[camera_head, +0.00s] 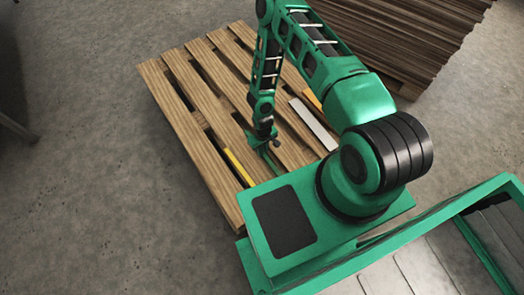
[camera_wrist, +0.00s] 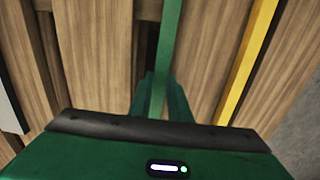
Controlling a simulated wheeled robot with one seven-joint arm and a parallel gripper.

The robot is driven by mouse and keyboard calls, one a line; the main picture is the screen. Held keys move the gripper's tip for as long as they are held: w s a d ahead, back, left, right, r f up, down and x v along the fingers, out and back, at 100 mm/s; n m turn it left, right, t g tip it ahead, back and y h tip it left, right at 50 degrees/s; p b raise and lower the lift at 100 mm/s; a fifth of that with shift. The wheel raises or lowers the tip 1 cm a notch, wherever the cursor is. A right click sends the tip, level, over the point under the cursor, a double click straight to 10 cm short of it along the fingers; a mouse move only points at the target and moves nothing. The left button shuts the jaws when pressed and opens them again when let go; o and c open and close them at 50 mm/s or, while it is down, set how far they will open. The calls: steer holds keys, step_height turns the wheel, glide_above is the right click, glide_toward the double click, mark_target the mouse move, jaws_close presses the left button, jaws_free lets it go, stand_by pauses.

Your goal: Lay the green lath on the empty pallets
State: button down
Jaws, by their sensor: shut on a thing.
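The wooden pallet (camera_head: 165,95) lies on the floor, with several laths on it. My gripper (camera_head: 266,143) is low over the pallet's near part. In the wrist view my gripper (camera_wrist: 160,95) is shut on the green lath (camera_wrist: 171,35), which runs away from the fingers over the pallet boards (camera_wrist: 95,50). Only a short piece of the green lath (camera_head: 270,158) shows in the head view, and my arm hides the rest. I cannot tell whether it touches the boards. A yellow lath (camera_head: 238,168) lies to its left in the head view, apart from it.
A pale lath (camera_head: 314,125) and an orange-yellow one (camera_head: 312,98) lie on the pallet's right side, partly behind my arm. A tall stack of brown boards (camera_head: 405,35) stands at the back right. The concrete floor (camera_head: 85,170) at left is clear.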

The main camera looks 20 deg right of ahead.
steer(key=shift+f, duration=0.15)
steer(key=c, duration=1.7)
jaws_free()
steer(key=shift+o, duration=0.2)
step_height(320, 180, up, 12)
